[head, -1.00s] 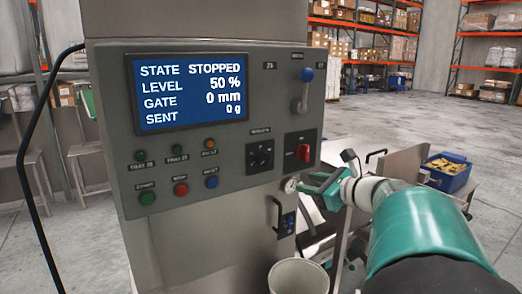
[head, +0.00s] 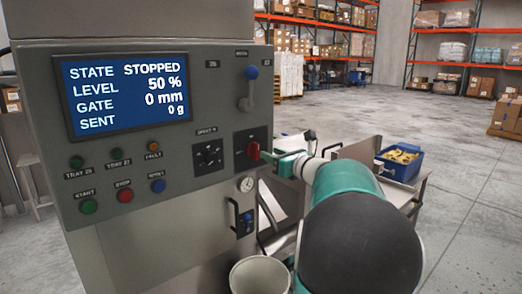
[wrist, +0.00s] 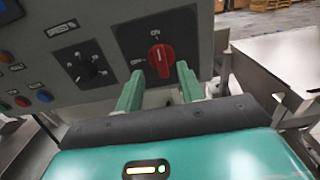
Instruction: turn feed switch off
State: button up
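The feed switch looks to be the red rotary knob (head: 253,150) on a dark plate at the lower right of the grey control panel (head: 210,115). In the wrist view the red knob (wrist: 161,58) stands with its grip roughly upright, in line with a mark above it; another label sits to its left. My gripper (head: 272,158) is just right of the knob in the head view. In the wrist view my gripper (wrist: 158,82) has its two green fingers apart, tips just below and either side of the knob, with nothing between them. Contact with the knob cannot be told.
The screen (head: 128,92) reads STOPPED, level 50 %, gate 0 mm. A blue-topped lever (head: 249,88), a black selector (head: 208,157) and several push buttons share the panel. A pale bucket (head: 260,275) stands below. A blue crate (head: 401,163) sits at right; open floor lies behind.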

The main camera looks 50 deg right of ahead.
aim_at(258, 148)
jog(key=w, duration=0.6)
jog(key=shift+d, duration=0.3)
grip_shut()
